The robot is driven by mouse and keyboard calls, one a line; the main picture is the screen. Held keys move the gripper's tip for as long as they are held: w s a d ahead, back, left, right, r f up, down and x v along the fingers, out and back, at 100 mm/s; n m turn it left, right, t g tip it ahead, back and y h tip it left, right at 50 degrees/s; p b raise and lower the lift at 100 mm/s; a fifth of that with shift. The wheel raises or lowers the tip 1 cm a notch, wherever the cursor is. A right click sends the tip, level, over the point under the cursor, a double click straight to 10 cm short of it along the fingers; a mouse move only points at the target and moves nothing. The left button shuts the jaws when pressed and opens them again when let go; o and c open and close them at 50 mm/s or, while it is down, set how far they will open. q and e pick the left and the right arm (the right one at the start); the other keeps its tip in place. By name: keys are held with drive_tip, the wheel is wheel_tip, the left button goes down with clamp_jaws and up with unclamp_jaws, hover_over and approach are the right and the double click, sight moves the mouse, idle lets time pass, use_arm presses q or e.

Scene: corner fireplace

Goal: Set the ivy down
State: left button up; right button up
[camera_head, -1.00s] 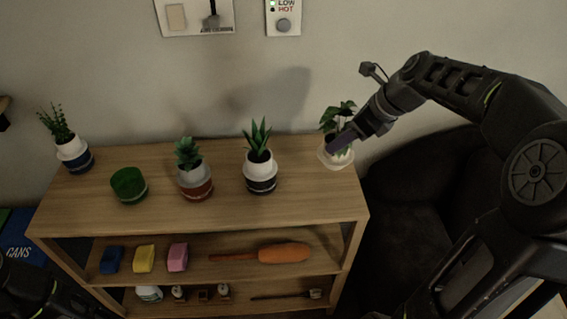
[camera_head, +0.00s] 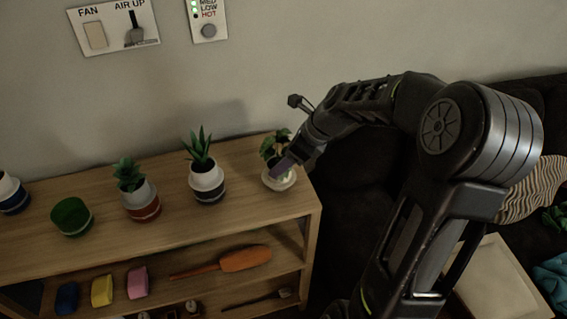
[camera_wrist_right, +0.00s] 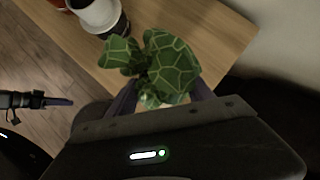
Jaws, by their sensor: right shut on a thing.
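The ivy is a plant with broad, pale-veined green leaves (camera_head: 272,145) in a small white pot (camera_head: 280,181), at the right end of the wooden shelf top. My right gripper (camera_head: 284,170) is shut on the pot from the right. I cannot tell whether the pot's base touches the wood. In the right wrist view the ivy leaves (camera_wrist_right: 168,68) spread between the fingers and hide most of the pot. Part of my left gripper (camera_wrist_right: 45,101) seems to show at the left edge there; its jaws are unclear. It is outside the head view.
The wooden shelf (camera_head: 240,213) also carries a spiky plant (camera_head: 207,180), a succulent (camera_head: 140,200), an empty green pot (camera_head: 71,216) and a blue-white pot (camera_head: 12,193).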

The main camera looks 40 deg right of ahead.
drive_tip(key=shift+f, duration=0.55)
drive_tip(key=o, duration=1.6)
drive_tip(key=shift+f, duration=0.15)
drive_tip(key=v, duration=1.2)
